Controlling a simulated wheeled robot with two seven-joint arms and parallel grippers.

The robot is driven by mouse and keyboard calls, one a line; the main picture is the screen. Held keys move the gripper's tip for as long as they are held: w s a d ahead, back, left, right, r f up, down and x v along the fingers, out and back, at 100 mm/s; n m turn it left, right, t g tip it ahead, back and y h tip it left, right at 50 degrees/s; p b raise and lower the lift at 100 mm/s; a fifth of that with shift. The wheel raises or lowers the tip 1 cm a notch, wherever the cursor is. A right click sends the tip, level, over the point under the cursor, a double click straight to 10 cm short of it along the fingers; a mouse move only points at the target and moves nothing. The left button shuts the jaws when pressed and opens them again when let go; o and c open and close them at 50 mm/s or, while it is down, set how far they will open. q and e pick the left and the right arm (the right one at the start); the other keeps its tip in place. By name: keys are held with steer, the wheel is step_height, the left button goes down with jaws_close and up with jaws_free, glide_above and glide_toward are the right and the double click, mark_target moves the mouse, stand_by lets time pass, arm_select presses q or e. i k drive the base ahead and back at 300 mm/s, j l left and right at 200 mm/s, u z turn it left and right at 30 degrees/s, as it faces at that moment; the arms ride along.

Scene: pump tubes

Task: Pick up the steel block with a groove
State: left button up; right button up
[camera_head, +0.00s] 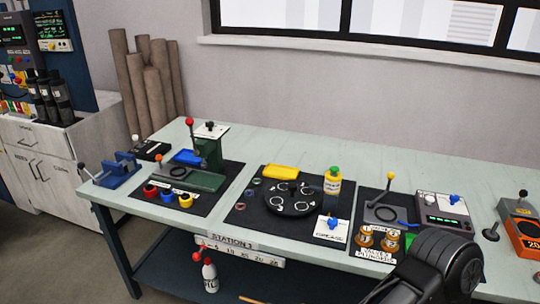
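I cannot pick out a steel block with a groove for sure. A grey block (382,214) with a yellow-knobbed lever sits on the right black mat, but no groove can be made out on it. Neither gripper's fingers show.
The pale green table (140,219) carries a blue vise (118,172), colored cups, a black round tray (292,208), a yellow-labelled bottle (332,182), brass plungers (365,238) and an orange meter (522,228). A white bottle (209,276) stands below. The table's back strip is mostly clear.

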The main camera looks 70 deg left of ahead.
mark_target(128, 166)
steer(key=u, duration=0.95)
steer(key=k+u, duration=0.1)
steer(key=u, duration=0.9)
steer(key=j+u, duration=0.1)
steer(key=u, duration=0.85)
steer(key=j+u, duration=0.1)
steer(key=u, duration=0.35)
steer(key=i+j+z, duration=0.1)
steer(key=z, duration=0.35)
steer(key=j+z, duration=0.15)
steer(key=z, duration=0.25)
steer(key=i+j+z, duration=0.1)
steer(key=z, duration=0.35)
steer(key=i+j+z, duration=0.1)
steer(key=j+z, duration=0.3)
steer(key=j, duration=0.9)
steer(key=j+z, duration=0.45)
steer(key=j, duration=1.25)
steer(key=k+j, duration=0.1)
steer(key=j, duration=0.4)
